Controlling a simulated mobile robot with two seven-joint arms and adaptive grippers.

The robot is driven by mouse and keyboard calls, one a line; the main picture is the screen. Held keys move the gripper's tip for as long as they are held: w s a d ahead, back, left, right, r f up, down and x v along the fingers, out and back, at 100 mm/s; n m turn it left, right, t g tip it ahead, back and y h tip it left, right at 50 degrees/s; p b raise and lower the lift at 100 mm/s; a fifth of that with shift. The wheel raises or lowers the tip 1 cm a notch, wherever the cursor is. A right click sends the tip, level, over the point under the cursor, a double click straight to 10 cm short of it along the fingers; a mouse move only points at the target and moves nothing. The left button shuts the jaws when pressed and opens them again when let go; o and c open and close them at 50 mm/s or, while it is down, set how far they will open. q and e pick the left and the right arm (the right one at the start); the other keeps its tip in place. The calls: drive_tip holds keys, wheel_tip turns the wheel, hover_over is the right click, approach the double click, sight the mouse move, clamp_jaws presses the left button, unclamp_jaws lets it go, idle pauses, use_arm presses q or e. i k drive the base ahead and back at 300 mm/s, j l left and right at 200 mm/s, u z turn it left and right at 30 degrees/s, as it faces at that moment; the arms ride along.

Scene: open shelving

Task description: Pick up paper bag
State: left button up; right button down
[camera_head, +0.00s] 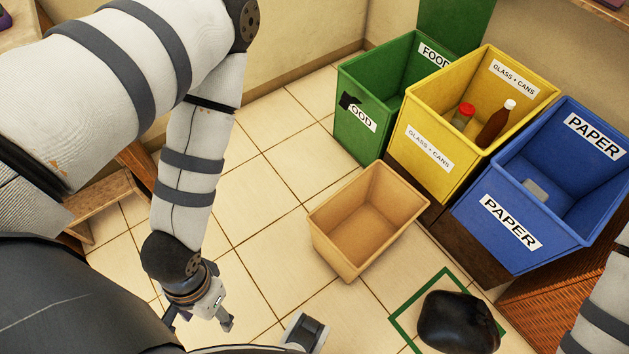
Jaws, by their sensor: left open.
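I see nothing that I can clearly make out as a paper bag. An open, empty tan container (335,240) with sloping sides stands on the tiled floor in the middle; I cannot tell whether it is paper. My left gripper (203,320) is at the lower left, low in the picture, pointing down. It is open and empty, apart from the tan container and to its left. Part of my right arm shows at the lower right edge, but its gripper is out of view.
A green food bin (360,139), a yellow glass and cans bin (427,160) holding two bottles, and a blue paper bin (506,232) with a small grey item stand at the upper right. A black bag (458,322) lies within a green floor outline. Tiles left of the container are clear.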

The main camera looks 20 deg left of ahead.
sight(355, 225)
drive_tip(key=u, duration=0.1)
drive_tip(key=k+j+z, duration=0.1)
drive_tip(key=j+z, duration=0.95)
drive_tip(key=j, duration=0.2)
drive_tip(key=k+j+z, duration=0.1)
drive_tip(key=j+z, duration=0.3)
drive_tip(key=i+j+z, duration=0.1)
drive_tip(key=j+z, duration=0.35)
drive_tip(key=j, duration=0.25)
drive_tip(key=j+z, duration=0.5)
drive_tip(key=j, duration=0.15)
drive_tip(key=j+z, duration=0.35)
drive_tip(key=j, duration=0.2)
drive_tip(key=j+z, duration=0.4)
drive_tip(key=j, duration=0.2)
drive_tip(key=j+z, duration=0.35)
drive_tip(key=j, duration=0.2)
